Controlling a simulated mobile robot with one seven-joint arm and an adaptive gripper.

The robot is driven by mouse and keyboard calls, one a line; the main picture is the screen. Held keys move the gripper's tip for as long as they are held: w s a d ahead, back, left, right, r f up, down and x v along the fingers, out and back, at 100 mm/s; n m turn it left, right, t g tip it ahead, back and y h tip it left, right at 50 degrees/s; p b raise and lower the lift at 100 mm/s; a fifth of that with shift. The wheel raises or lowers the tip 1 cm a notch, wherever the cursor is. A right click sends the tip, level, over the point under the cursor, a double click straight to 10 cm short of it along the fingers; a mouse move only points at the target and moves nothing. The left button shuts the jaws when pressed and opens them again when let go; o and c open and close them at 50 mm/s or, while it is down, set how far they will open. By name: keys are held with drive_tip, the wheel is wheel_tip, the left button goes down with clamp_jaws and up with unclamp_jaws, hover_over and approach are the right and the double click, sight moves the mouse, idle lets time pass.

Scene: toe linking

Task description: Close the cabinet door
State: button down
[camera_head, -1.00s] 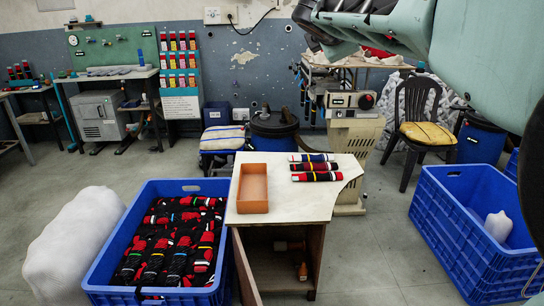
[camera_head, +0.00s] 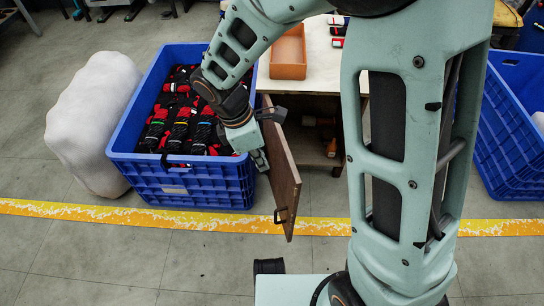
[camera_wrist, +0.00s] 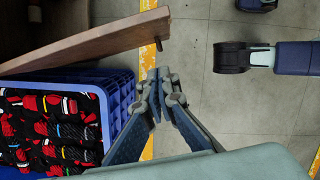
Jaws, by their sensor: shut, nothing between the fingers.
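The cabinet (camera_head: 322,75) has a pale top and a dark open inside. Its brown wooden door (camera_head: 283,170) stands open, swung out towards me, with a small dark handle (camera_head: 281,216) near its free edge. My gripper (camera_head: 262,165) is shut and empty, at the left of the door, between it and the blue crate. In the wrist view the shut fingertips (camera_wrist: 158,76) are close to the door (camera_wrist: 95,42) and its handle (camera_wrist: 157,43). I cannot tell whether they touch the door. My arm hides part of the cabinet's right side.
A blue crate (camera_head: 190,190) of dark and red socks stands close on the left, beside a white sack (camera_head: 92,120). Another blue crate (camera_head: 500,150) is at the right. An orange tray (camera_head: 288,55) sits on the cabinet top.

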drive_tip(key=w+d+f+b, duration=0.1)
drive_tip(key=d+f+b, duration=0.4)
drive_tip(key=f, duration=0.4)
drive_tip(key=shift+w+d+f, duration=0.15)
drive_tip(key=shift+w+d, duration=0.2)
drive_tip(key=shift+d, duration=0.25)
drive_tip(key=shift+d, duration=0.15)
